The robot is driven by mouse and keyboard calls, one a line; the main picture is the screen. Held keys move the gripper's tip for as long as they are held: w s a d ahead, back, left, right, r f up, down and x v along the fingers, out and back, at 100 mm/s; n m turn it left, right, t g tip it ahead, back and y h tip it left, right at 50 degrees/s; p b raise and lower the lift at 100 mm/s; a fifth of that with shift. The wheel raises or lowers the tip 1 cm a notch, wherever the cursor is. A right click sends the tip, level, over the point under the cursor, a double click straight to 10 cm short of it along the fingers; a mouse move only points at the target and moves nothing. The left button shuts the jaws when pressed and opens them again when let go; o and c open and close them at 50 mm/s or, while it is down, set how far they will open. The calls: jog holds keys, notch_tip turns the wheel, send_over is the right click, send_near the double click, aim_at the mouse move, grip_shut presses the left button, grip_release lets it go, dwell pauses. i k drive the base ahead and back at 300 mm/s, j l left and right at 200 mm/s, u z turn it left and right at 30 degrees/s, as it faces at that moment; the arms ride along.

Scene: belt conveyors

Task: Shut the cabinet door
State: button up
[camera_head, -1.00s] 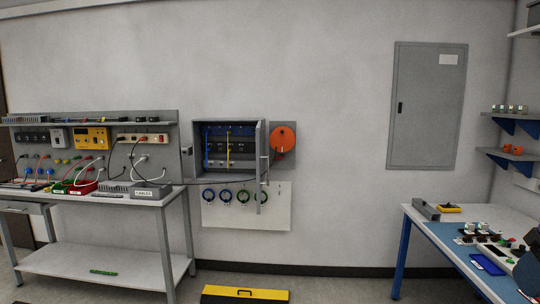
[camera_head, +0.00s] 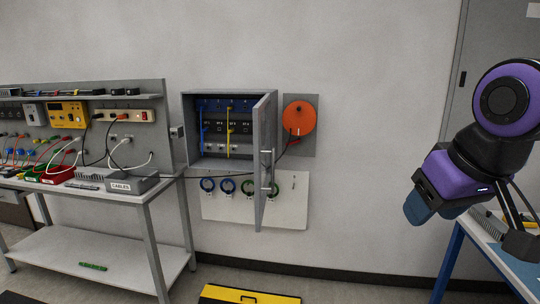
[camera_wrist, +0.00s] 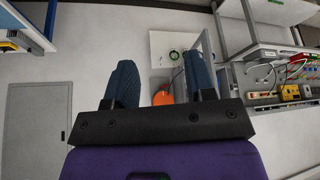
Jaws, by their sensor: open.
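The grey wall cabinet (camera_head: 185,130) hangs open in the middle of the head view, with blue and yellow cables and dark modules inside. Its door (camera_head: 264,165) is hinged on the right and swung out toward me, seen nearly edge-on, with a bar handle (camera_head: 269,170) on its right-hand side. In the wrist view the door (camera_wrist: 207,50) shows beyond the right finger. My gripper (camera_wrist: 160,85) is open and empty, its two blue fingers apart. In the head view my gripper (camera_head: 417,208) is at the right, well apart from the door.
An orange disc (camera_head: 299,117) is mounted right of the cabinet, and a white panel with coloured rings (camera_head: 290,210) hangs below. A workbench (camera_head: 150,190) stands left, a blue-legged table (camera_head: 447,262) right.

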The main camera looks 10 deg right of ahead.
aim_at(270, 152)
jog(key=i+l+u, duration=0.3)
jog(key=i+l, duration=0.15)
jog(key=l, duration=0.15)
jog(key=i+l+u, duration=0.2)
jog(key=i+j, duration=0.05)
jog(key=i, duration=0.05)
